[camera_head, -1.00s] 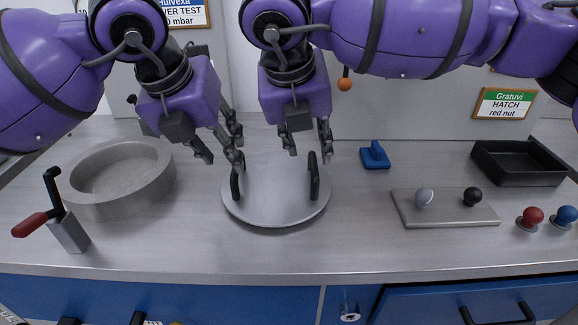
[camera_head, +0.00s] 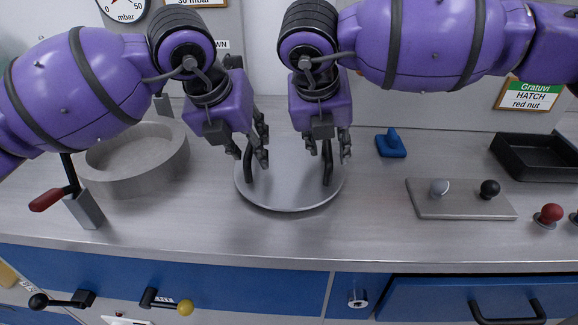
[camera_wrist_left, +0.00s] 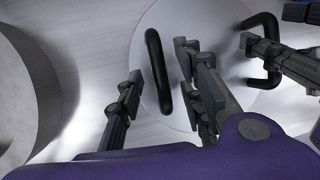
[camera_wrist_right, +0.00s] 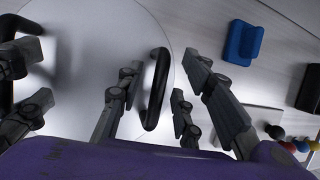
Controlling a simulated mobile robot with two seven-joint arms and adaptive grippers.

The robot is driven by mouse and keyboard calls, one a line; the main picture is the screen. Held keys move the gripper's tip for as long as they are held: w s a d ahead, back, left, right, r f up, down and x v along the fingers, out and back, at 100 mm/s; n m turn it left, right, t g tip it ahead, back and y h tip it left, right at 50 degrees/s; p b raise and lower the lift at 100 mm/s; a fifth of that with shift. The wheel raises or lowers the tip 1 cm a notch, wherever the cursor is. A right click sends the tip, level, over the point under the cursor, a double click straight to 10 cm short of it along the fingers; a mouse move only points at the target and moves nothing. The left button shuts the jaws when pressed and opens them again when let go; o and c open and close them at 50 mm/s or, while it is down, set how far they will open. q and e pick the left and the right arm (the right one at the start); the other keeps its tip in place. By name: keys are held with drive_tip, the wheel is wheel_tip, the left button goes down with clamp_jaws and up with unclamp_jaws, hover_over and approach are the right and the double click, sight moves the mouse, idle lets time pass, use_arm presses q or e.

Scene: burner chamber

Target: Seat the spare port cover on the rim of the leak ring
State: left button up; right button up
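The port cover is a flat grey disc (camera_head: 290,195) with two upright black handles, lying on the bench in the middle of the head view. The leak ring (camera_head: 135,170) is a thick grey ring on the bench to its left. My left gripper (camera_head: 247,156) is open, its fingers on either side of the left handle (camera_wrist_left: 157,70), with gaps showing in the left wrist view. My right gripper (camera_head: 328,152) is open, its fingers on either side of the right handle (camera_wrist_right: 156,90), apart from it in the right wrist view.
A red-handled lever clamp (camera_head: 82,205) stands in front of the ring. To the cover's right are a blue block (camera_head: 391,146), a grey plate with two knobs (camera_head: 460,208), a black tray (camera_head: 540,160) and a red knob (camera_head: 549,214). The bench front between clamp and plate is clear.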

use_arm(q)
drive_tip(key=shift+w+d+f, duration=0.15)
drive_tip(key=shift+w+f, duration=0.1)
drive_tip(key=shift+f, duration=0.35)
use_arm(e)
drive_tip(key=shift+w+d+f, duration=0.15)
drive_tip(key=shift+w+f, duration=0.05)
drive_tip(key=shift+f, duration=0.35)
use_arm(q)
clamp_jaws()
use_arm(e)
clamp_jaws()
